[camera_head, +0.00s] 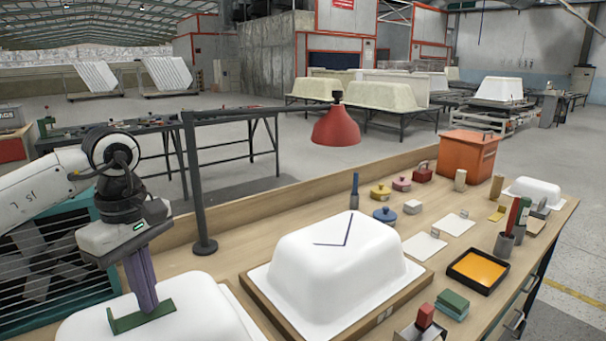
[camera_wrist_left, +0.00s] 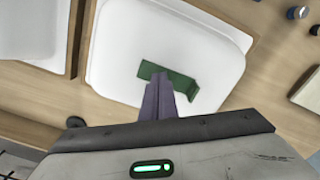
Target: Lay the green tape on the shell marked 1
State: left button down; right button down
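The green tape (camera_head: 128,322) is a short strip with a bent end, over the top of a white shell (camera_head: 205,312) at the lower left of the head view. In the left wrist view the tape (camera_wrist_left: 182,84) shows on both sides of my fingertips, over the white shell (camera_wrist_left: 115,50). My left gripper (camera_head: 150,308) points down with its purple fingers close together, shut on the tape. I cannot tell whether the tape touches the shell. A second white shell (camera_head: 300,262) in the middle has thin dark-blue lines on top. I cannot read a number on either shell. My right gripper is out of view.
A red lamp (camera_head: 337,126) on a dark post (camera_head: 196,190) stands behind the shells. An orange box (camera_head: 467,157), a black tray with orange contents (camera_head: 478,270), green blocks (camera_head: 452,303) and small pots fill the bench's right side. Bare wood lies between the post and the middle shell.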

pick_arm(q)
jog(key=shift+f, duration=0.4)
dwell(0.4)
jog(key=shift+f, duration=0.1)
dwell(1.1)
notch_tip(320, 180, up, 7)
jog(key=p, duration=0.5)
dwell(0.3)
